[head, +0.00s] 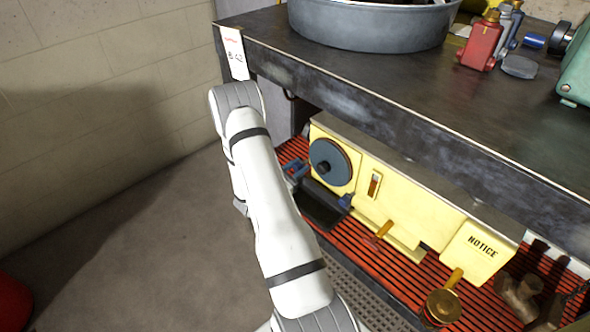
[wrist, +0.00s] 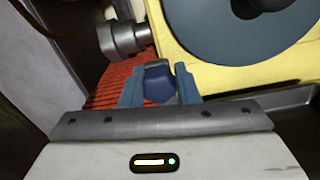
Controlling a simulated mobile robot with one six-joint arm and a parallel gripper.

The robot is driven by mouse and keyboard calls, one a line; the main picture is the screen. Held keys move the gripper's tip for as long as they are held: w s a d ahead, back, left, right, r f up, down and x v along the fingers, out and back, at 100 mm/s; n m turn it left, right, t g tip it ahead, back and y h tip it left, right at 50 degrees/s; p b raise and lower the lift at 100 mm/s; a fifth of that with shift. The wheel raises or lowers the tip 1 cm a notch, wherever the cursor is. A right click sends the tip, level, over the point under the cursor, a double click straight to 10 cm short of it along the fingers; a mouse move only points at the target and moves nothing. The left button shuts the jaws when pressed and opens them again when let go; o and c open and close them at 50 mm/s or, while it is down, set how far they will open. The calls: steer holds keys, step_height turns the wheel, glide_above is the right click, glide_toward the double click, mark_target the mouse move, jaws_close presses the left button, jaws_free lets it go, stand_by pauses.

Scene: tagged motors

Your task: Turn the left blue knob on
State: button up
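A yellow panel (head: 410,215) stands on the red slatted shelf under the bench and carries a large blue-grey disc (head: 330,162). The left blue knob (wrist: 158,82) is left of the disc in the wrist view. My gripper (wrist: 160,80) has one finger on each side of this knob, which fills the gap between them. It looks shut on the knob. In the head view my gripper (head: 296,170) is small and partly hidden, left of the disc. Another dark blue knob-like part (head: 346,201) is below right of the disc.
The dark bench top (head: 400,80) overhangs the shelf. A black tray (head: 320,205) lies below the disc. An orange switch (head: 375,184), a notice sign (head: 478,250) and a brass valve (head: 443,303) are further right. In the wrist view, a grey metal fitting (wrist: 120,38) is left of the knob.

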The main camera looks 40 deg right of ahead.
steer(key=c, duration=0.5)
steer(key=shift+a, duration=0.65)
steer(key=shift+d, duration=0.7)
